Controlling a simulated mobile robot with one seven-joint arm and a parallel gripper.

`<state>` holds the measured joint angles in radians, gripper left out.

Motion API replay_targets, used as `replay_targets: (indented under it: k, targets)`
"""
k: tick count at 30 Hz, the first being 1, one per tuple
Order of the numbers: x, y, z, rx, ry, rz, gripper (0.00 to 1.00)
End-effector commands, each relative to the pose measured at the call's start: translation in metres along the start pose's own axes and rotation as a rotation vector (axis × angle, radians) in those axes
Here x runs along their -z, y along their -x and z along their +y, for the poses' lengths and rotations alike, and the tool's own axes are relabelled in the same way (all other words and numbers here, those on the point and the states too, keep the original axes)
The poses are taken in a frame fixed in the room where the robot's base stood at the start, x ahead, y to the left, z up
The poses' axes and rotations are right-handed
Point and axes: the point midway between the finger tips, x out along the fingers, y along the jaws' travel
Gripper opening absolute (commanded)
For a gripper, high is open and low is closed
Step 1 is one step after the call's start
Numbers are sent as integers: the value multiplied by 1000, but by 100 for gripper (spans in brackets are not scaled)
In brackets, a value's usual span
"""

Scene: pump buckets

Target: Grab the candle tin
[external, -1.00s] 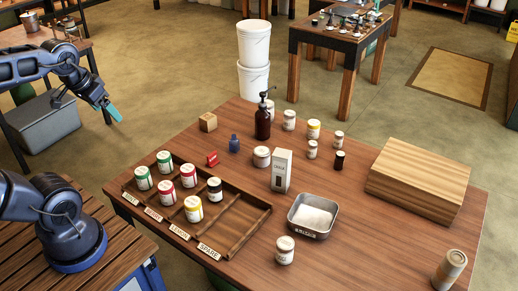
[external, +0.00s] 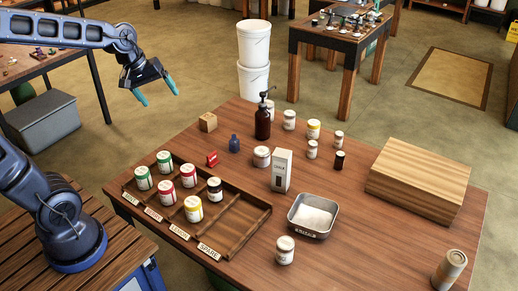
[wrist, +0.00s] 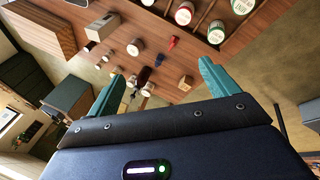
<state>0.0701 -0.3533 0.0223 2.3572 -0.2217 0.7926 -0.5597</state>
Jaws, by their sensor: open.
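A squat, wide pale tin (external: 262,156) stands upright near the middle of the table, beside the white carton. It looks like the candle tin, but I cannot read its label. It also shows in the wrist view (wrist: 135,47), between the fingers and the white carton. My gripper (external: 159,96) is open and empty, with teal fingers. It is in the air beyond the table's back left edge, well apart from the tin. Both fingers (wrist: 160,72) show in the wrist view with nothing between them.
A wooden cube (external: 208,122), blue bottle (external: 234,143), red box (external: 212,158), dark pump bottle (external: 263,122) and white carton (external: 282,170) surround the tin. A divided rack (external: 247,225) holds several jars at the front left. A metal tray (external: 313,232) and wooden box (external: 418,180) stand right.

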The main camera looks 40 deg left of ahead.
Motion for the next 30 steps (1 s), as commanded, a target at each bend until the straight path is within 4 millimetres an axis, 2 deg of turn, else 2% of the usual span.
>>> replay_targets:
  k: [6,17,23,30]
  targets:
    - [30,-44,39,-18,250,-46,87]
    - [70,-132,93,-19,680,-107,87]
    - [89,-190,117,-5,924,-129,87]
    - [104,-267,138,25,1218,-142,87]
